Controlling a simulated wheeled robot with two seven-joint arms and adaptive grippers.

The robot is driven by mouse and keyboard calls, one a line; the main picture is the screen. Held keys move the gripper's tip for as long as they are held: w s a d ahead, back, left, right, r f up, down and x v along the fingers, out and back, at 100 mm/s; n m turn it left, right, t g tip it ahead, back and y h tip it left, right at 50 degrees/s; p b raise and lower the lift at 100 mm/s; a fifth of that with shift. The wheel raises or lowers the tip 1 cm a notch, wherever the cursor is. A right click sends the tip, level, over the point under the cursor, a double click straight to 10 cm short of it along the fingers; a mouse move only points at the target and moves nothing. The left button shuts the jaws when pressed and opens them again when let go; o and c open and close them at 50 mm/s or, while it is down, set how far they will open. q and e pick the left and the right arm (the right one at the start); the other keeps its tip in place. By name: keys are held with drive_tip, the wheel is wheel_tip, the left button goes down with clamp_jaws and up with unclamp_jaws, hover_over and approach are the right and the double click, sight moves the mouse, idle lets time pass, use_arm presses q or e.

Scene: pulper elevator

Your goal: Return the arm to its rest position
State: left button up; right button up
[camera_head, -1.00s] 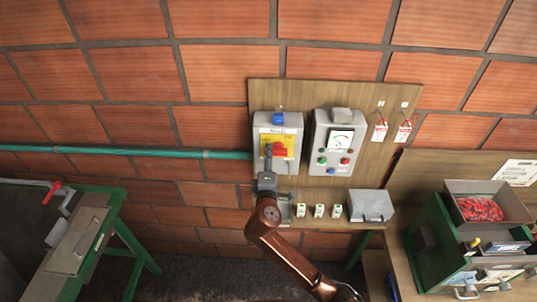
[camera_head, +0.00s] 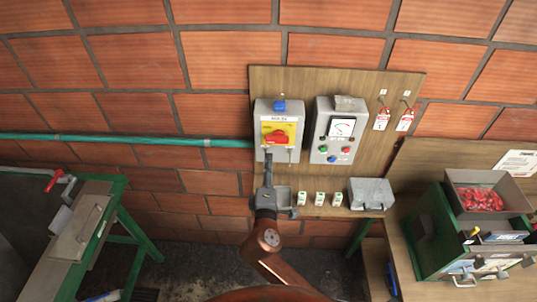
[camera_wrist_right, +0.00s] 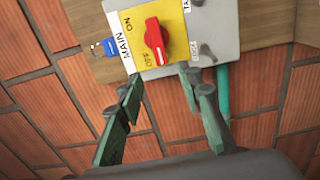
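The arm in view is my right one. Its gripper (camera_head: 268,168) points up in front of the grey main switch box (camera_head: 278,104), just below the red rotary knob (camera_head: 277,137) on its yellow plate. In the right wrist view the two green-grey fingers stand apart with nothing between them, so the gripper (camera_wrist_right: 160,76) is open. The red knob (camera_wrist_right: 155,42) sits beyond the fingertips, apart from them. My left gripper is not in view.
A meter box (camera_head: 339,130), red tags (camera_head: 382,118) and a wooden shelf with small white-green blocks (camera_head: 319,198) and a grey box (camera_head: 371,194) are near. A green machine (camera_head: 450,232) stands right, a green-framed table (camera_head: 117,197) left. Open floor lies below.

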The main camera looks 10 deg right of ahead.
drive_tip(key=shift+s+a, duration=0.25)
drive_tip(key=shift+s, duration=0.3)
